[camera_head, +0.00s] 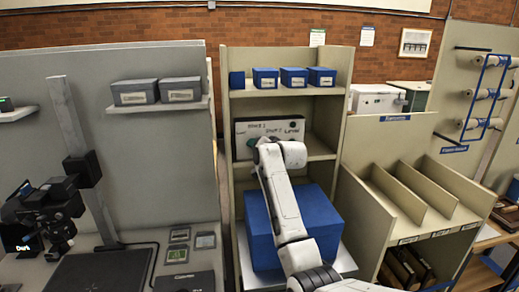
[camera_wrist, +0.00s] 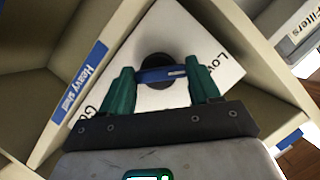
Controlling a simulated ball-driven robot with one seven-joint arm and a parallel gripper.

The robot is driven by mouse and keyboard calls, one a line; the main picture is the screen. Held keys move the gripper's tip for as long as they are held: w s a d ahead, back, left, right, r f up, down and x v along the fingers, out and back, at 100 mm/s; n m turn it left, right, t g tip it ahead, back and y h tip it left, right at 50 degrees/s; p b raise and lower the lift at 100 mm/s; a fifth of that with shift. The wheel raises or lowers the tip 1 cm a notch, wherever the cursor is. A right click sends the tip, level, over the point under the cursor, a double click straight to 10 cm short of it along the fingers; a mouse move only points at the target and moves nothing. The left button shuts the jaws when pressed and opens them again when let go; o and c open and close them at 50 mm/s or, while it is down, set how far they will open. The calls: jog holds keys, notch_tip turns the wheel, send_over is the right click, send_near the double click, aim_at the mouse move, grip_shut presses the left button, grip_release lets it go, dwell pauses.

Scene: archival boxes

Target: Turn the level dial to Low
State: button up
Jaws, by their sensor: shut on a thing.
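The level dial (camera_wrist: 152,74) is a dark round knob with a blue bar across it, on a white panel (camera_wrist: 180,35) in the wrist view. The letters "Low" show on the panel to the right of the dial, and a partly hidden label starts at the lower left. My gripper (camera_wrist: 163,78) has its two green fingers at either end of the blue bar and is shut on the dial. In the head view the pale panel (camera_head: 297,131) stands in the middle shelf bay, and my arm hides part of it.
The panel sits in a shelf unit (camera_head: 225,110); a blue "Heavy shelf" label (camera_wrist: 82,80) is on its edge. Small blue boxes (camera_head: 294,76) stand on the shelf above. A large blue box (camera_head: 321,215) is below, close to my arm.

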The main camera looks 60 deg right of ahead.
jog(key=o, duration=1.1)
jog(key=shift+f, duration=0.1)
jog(key=shift+c, duration=0.2)
jog(key=b+v, duration=0.2)
jog(key=v, duration=0.8)
jog(key=shift+s+a, duration=0.25)
jog(key=shift+s, duration=0.05)
